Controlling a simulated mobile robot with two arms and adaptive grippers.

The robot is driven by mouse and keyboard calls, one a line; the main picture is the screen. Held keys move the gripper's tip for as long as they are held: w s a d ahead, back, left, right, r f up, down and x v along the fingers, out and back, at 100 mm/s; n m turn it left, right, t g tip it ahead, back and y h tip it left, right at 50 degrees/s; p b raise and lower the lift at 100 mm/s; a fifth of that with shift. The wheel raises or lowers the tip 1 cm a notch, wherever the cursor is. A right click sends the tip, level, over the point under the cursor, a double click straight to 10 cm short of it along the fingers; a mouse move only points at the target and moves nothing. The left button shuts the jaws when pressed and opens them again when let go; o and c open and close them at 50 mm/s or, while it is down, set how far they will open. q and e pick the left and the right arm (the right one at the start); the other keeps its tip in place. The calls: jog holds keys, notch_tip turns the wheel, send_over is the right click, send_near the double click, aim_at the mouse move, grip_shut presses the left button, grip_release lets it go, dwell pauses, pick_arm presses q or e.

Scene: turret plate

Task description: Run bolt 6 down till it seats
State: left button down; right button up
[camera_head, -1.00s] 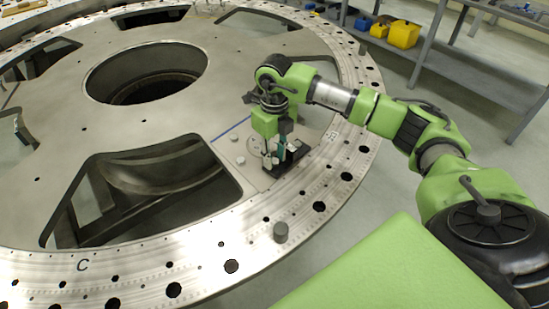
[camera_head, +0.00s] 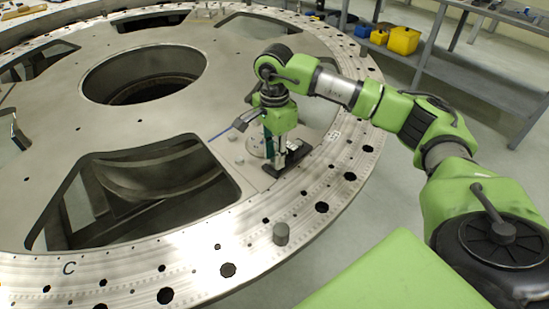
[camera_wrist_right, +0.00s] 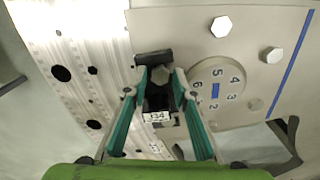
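My right gripper (camera_head: 276,162) points down over the black fixture (camera_head: 293,160) near the plate's right rim. In the right wrist view its two teal fingers (camera_wrist_right: 160,78) stand on either side of a grey hex bolt head (camera_wrist_right: 160,75), with a narrow gap seeming to show at each side. The bolt sits at a dark block with a label that reads like "334". A round numbered dial (camera_wrist_right: 216,92) with a blue mark lies just right of the fingers. No number shows on the bolt itself, and its seat is hidden. My left gripper is not in view.
Two pale hex heads (camera_wrist_right: 221,26) (camera_wrist_right: 271,55) stand on the panel near a blue line. Large openings cut the plate. A shelf with yellow bins (camera_head: 403,41) is at the back right.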

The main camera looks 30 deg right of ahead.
jog(key=n+b, duration=0.1)
jog(key=n, duration=0.4)
jog(key=shift+f+n, duration=0.1)
jog(key=shift+n, duration=0.3)
jog(key=n+b, duration=0.1)
jog(key=n, duration=0.4)
jog(key=shift+n+b, duration=0.35)
jog(key=shift+n, duration=0.05)
jog(key=shift+c, duration=0.4)
